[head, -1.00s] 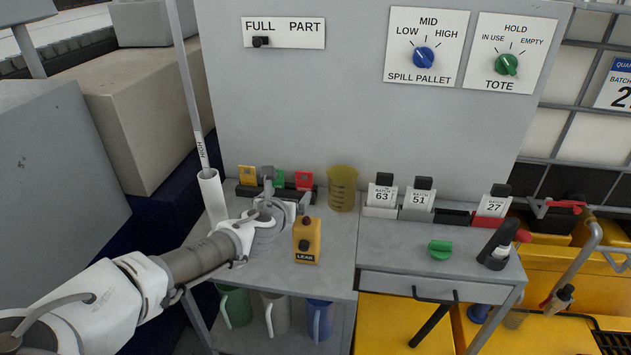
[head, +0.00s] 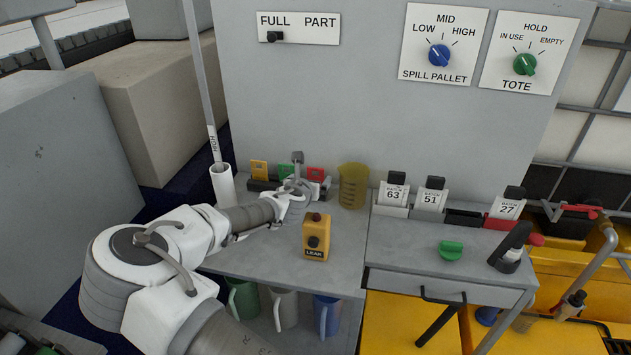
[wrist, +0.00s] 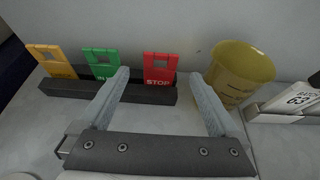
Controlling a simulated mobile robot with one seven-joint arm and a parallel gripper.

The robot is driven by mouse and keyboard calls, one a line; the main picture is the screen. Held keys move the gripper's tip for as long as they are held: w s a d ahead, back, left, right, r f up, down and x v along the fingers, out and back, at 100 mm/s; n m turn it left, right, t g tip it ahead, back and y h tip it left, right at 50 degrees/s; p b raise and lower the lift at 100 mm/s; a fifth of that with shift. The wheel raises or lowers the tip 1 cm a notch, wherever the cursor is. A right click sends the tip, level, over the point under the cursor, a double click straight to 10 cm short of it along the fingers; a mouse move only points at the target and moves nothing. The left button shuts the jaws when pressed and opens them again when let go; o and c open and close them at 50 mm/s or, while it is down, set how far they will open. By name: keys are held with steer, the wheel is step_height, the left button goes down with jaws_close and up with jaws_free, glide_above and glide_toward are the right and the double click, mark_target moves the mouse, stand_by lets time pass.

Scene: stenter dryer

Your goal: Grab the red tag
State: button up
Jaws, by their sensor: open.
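The red tag (wrist: 160,69), marked STOP, stands upright in a dark slotted holder (wrist: 70,91) at the back of the left table. It is the rightmost of three tags; in the head view the red tag (head: 315,174) shows just right of my wrist. My gripper (wrist: 165,95) is open and empty. In the wrist view its two fingers point toward the holder, the left one near the green tag and the right one near the yellow beaker. The red tag appears between them, with nothing gripped. In the head view my arm hides the fingers.
A green tag (wrist: 102,63) and a yellow tag (wrist: 53,62) stand left of the red one. A translucent yellow beaker (wrist: 240,72) stands close on the right. A yellow LEAK box (head: 316,238) stands in front on the table. A white tube (head: 222,184) with a rod is at the left.

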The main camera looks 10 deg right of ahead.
steer(key=shift+x, duration=2.95)
steer(key=c, duration=1.4)
